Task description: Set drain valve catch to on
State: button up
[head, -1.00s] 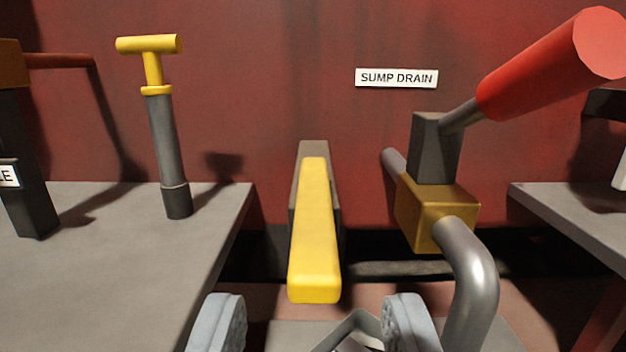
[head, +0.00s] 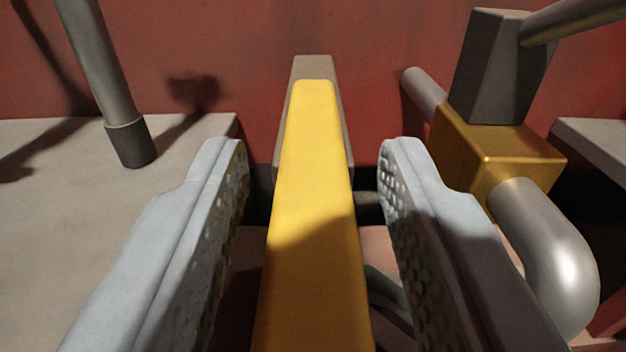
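A long yellow bar (head: 312,200), which looks like the catch, points from the wall toward me in the middle of the head view. Behind it is a grey-brown mount (head: 313,68). My gripper (head: 315,160) is open, with one finger on each side of the yellow bar. Gaps show between both fingers and the bar. To the right is the drain valve: a brass body (head: 497,150) with a dark block (head: 500,65) on top and a grey handle rod (head: 580,20) running out of view.
A bent grey pipe (head: 555,260) leaves the brass body close to my right finger. A grey bench (head: 60,240) with an upright grey cylinder (head: 105,80) lies to the left. Another bench edge (head: 598,140) is at right. A red wall (head: 220,40) stands behind.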

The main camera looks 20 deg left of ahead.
aim_at(339, 120)
grip_shut()
jog(key=shift+w+d+r+n+g+y, duration=0.1)
jog(key=shift+w+d+n+g+y, duration=0.15)
jog(key=shift+d+n+y, duration=0.35)
jog(key=shift+w+d+n+g+y, duration=0.15)
jog(key=shift+d+n+g+y, duration=0.1)
jog(key=shift+n+g+y, duration=0.45)
jog(key=shift+w+d+n+g+y, duration=0.2)
jog(key=shift+n+g+y, duration=0.2)
jog(key=shift+y, duration=0.55)
jog(key=shift+w+d+n+g+y, duration=0.15)
jog(key=shift+d+n+g+y, duration=0.1)
jog(key=shift+n+g+y, duration=0.45)
jog(key=shift+t, duration=0.25)
jog(key=shift+o, duration=0.9)
grip_release()
